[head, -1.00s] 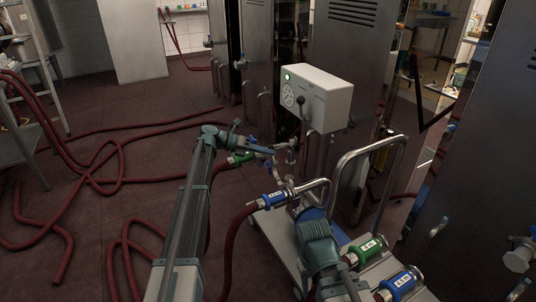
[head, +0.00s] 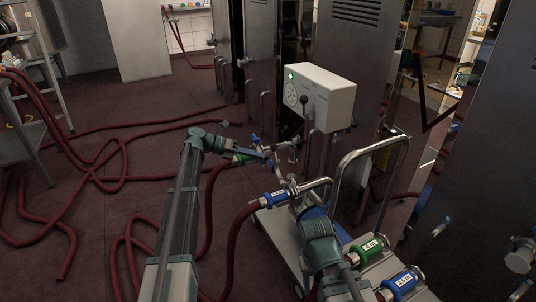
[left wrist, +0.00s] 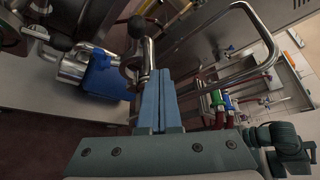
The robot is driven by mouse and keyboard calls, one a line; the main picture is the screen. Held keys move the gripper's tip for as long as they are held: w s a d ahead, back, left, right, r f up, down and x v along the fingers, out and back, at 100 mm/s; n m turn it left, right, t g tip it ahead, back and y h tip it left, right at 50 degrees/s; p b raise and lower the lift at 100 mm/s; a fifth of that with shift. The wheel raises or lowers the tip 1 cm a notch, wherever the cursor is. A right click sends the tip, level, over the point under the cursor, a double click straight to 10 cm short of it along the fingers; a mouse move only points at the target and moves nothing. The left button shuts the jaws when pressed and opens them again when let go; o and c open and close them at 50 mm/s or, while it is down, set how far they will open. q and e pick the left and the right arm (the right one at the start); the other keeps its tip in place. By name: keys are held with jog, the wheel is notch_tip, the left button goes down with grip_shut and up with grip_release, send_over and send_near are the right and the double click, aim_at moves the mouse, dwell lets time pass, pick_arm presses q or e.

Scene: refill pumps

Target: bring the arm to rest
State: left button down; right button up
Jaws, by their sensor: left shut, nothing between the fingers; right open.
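My left arm reaches up from the bottom of the head view. Its gripper (head: 268,156) is shut and empty, beside the valves and hose ends in front of the grey control box. In the left wrist view the two blue-grey fingers (left wrist: 158,88) lie together with nothing between them, near a metal pipe and a black-knobbed lever (left wrist: 137,27). My right arm (head: 320,245) is bent low over the pump trolley. Its fingers are hidden, so I do not see its gripper.
The trolley has a metal handrail (head: 376,150). A blue-collared hose (head: 275,197) and green (head: 369,248) and blue (head: 404,283) couplings are close to my arms. A control box (head: 322,97) with a green light stands behind. Red hoses (head: 120,175) lie on the floor at left.

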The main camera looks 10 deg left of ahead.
pick_arm(q)
jog(key=shift+a+f, duration=0.55)
jog(key=shift+a, duration=1.35)
jog(key=s+d+f+m+y, duration=0.1)
jog(key=s+d+m, duration=0.1)
jog(key=s+d, duration=0.1)
jog(key=s+d+f+m+g+y, duration=0.1)
jog(key=s+d+f+m, duration=0.1)
jog(key=s+d, duration=0.1)
jog(key=s+d+f+m+g, duration=0.1)
jog(key=s+d+f+m, duration=0.1)
jog(key=s+d+m, duration=0.1)
jog(key=shift+s+d+f+y+b, duration=0.15)
jog(key=shift+d+y+b, duration=0.2)
jog(key=shift+d+y, duration=0.1)
jog(key=s+d+f+m+g+y, duration=0.2)
jog(key=s+d+f+m+y, duration=0.3)
jog(key=s+m, duration=0.5)
jog(key=s+f+m+y, duration=0.2)
jog(key=s+m+y, duration=0.2)
jog(key=s+m, duration=0.55)
jog(key=s+f+m+y, duration=0.2)
jog(key=s+m+y, duration=0.1)
jog(key=s+m, duration=0.65)
notch_tip(320, 180, up, 32)
jog(key=n+p, duration=0.1)
jog(key=p, duration=3)
jog(key=shift+w+d+f+t+p, duration=0.15)
jog(key=shift+f+t+p, duration=0.15)
jog(key=shift+t, duration=0.1)
